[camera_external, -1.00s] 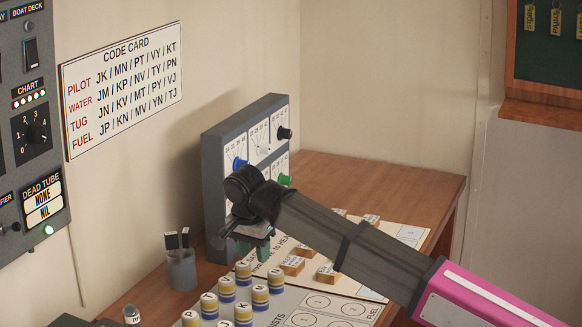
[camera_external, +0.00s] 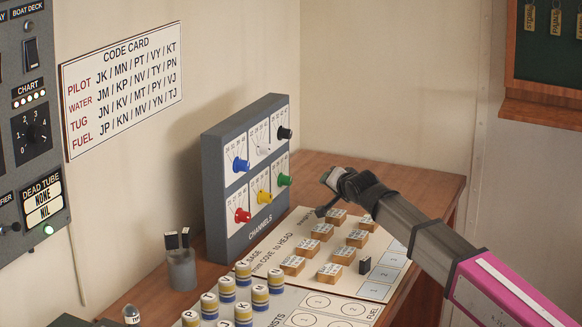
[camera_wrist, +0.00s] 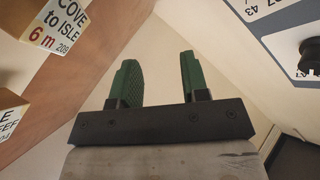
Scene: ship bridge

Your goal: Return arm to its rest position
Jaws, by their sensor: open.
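My gripper (camera_wrist: 160,82) shows its two green fingers standing apart with nothing between them in the wrist view. In the external view my arm reaches in from the lower right. Its dark wrist is above the back right of the desk, beyond the wooden blocks and to the right of the grey channels panel. The fingers are hard to make out there.
The channels panel (camera_external: 211,198) with coloured knobs stands on the desk. Several lettered wooden blocks (camera_external: 330,272) lie on a white board below my wrist. Several striped cylinders (camera_external: 243,313) stand at the front. A grey cup (camera_external: 181,270) is at left. The desk's right back corner (camera_external: 430,185) is clear.

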